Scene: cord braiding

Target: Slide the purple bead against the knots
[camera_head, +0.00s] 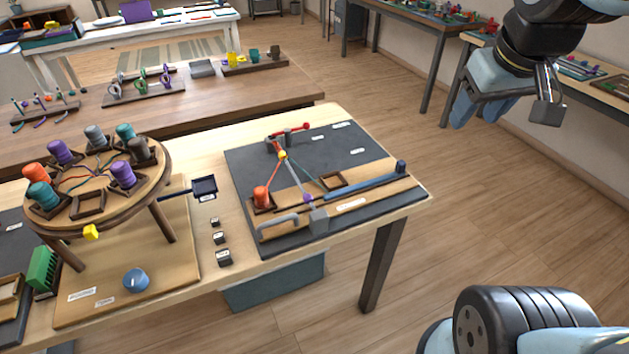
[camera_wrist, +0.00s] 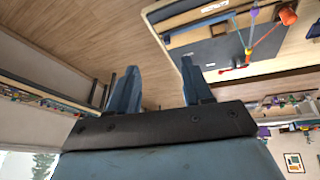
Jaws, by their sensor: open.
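A small purple bead (camera_head: 308,199) is on the cord board (camera_head: 350,201) at the near end of a pale strand, beside a grey block. It also shows in the wrist view as a purple spot (camera_wrist: 254,12). Red, teal and pale strands meet near a yellow piece (camera_head: 283,155), below a red-handled clamp (camera_head: 300,129). The knots are too small to make out. My gripper (camera_head: 482,112) is open and empty, raised over the floor to the right of the board, apart from the bead. Its two blue fingers (camera_wrist: 160,72) show spread in the wrist view.
An orange spool (camera_head: 262,195) stands at the board's left, and a blue rod (camera_head: 367,181) lies along its right part. A round braiding stand (camera_head: 98,190) with several spools is at the left. Open floor lies between my gripper and the table.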

